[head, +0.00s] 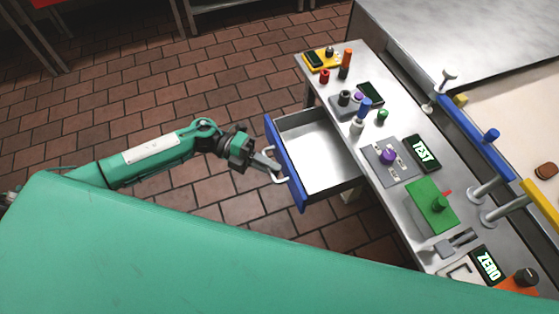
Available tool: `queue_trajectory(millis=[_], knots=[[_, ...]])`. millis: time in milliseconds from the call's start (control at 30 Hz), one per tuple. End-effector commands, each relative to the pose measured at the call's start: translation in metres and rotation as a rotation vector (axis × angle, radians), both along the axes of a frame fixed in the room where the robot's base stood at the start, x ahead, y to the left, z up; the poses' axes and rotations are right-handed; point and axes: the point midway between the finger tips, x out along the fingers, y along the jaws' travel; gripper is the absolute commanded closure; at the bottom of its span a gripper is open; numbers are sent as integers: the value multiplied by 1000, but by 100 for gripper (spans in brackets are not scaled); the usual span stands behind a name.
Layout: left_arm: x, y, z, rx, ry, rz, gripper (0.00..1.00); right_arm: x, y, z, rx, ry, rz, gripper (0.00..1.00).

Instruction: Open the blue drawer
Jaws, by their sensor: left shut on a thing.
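The blue drawer (287,167) is pulled out from the left side of the long metal table, and its pale inside looks empty. A light handle (281,179) is on its blue front. My left gripper (269,164) reaches in from the left and is shut on the handle. The fingertips and handle are small in the picture. My right gripper is not in view.
The table top (375,200) carries several control boxes, knobs and displays, including a green box (431,206) and a TEST display (422,153). Blue (475,137) and yellow bars stand along its right side. Brick-tiled floor (190,80) left of the drawer is clear.

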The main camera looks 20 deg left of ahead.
Motion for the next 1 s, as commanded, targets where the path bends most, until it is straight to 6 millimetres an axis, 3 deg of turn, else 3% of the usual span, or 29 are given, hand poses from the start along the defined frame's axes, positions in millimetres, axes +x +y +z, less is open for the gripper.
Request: queue_trajectory(millis=[267,300,367,667,867,1000], knots=[[-1,1,-1,1,1,-1,100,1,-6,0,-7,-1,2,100],[0,1,-1,1,1,-1,87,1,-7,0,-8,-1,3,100],[0,0,-1,1,1,-1,80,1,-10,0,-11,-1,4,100],[0,2,0,1,0,0,80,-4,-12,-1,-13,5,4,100],[5,27,0,3,0,2,80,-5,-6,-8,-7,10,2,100],[10,58,4,4,0,2,80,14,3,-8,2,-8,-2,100]])
